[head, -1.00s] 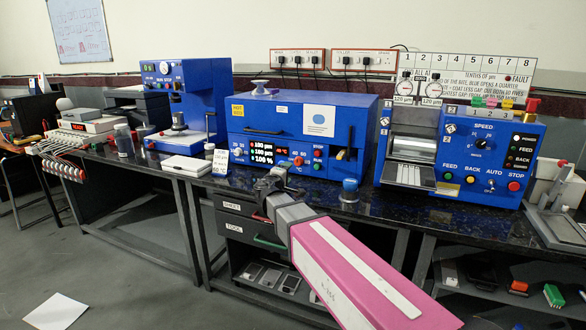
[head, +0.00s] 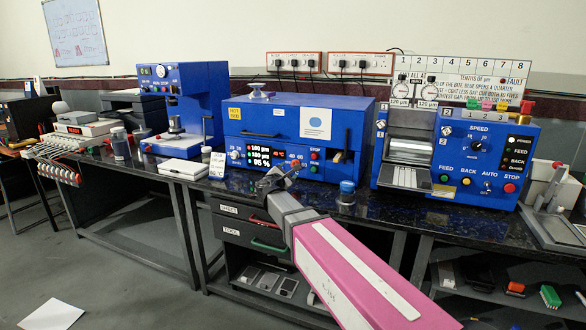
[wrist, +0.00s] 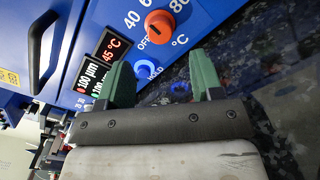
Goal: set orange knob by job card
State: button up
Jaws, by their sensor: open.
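The orange knob (wrist: 159,27) shows on the blue front panel in the wrist view, with the marks OFF, 40, 60 and 80 around it. It is small in the head view (head: 296,166), just above my gripper. My gripper (wrist: 161,62) is open, with its two green fingers apart and pointing at the panel. The fingertips are below the orange knob, not around it. A blue knob (wrist: 146,67) shows between them. A small white standing card (head: 217,165) stands left of the laminator-like blue machine (head: 262,125); its writing is too small to read.
A blue-lidded jar (head: 347,190) stands right of my gripper near the bench's front edge. A red display (wrist: 113,45) beside the knobs reads 45 °C. Another blue machine (head: 475,160) stands to the right. A white pad (head: 183,168) lies to the left.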

jog(key=x, duration=0.6)
jog(key=shift+w+d, duration=0.1)
jog(key=shift+w, duration=0.2)
jog(key=c, duration=0.9)
